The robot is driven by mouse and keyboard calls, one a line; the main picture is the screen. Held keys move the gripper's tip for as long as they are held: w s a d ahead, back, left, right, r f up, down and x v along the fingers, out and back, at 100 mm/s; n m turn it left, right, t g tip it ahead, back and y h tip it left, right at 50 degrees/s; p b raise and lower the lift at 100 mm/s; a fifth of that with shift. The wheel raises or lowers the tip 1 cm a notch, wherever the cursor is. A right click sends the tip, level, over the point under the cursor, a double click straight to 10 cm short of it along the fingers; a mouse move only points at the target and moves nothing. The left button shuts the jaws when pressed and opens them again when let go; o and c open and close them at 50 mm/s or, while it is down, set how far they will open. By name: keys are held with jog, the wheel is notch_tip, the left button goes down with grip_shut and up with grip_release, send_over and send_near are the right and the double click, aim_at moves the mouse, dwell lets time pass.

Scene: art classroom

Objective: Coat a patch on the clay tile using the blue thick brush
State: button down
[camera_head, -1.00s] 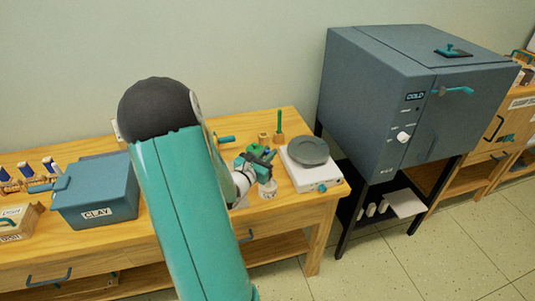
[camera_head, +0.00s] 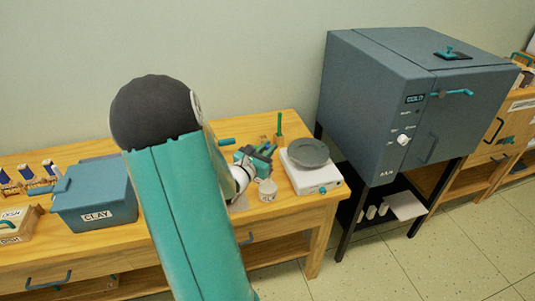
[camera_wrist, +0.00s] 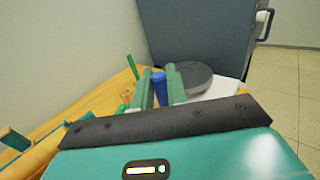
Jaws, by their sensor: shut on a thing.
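My gripper (camera_head: 258,158) is shut on the blue brush. In the wrist view, the brush's blue handle (camera_wrist: 159,90) stands between the two green fingers; its bristles are hidden. In the head view, my gripper is above and slightly left of a white jar (camera_head: 267,191) on the wooden table. A flat grey piece (camera_head: 238,204) lies left of the jar, partly hidden by my arm. It may be the clay tile, but I cannot tell.
A white device with a round grey plate (camera_head: 309,153) stands right of the jar. Behind is an upright green stick (camera_head: 279,124). A blue clay bin (camera_head: 95,195) stands left of my arm. A large grey kiln (camera_head: 390,110) stands right of the table (camera_head: 290,217).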

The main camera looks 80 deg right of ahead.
jog(key=shift+r, duration=1.9)
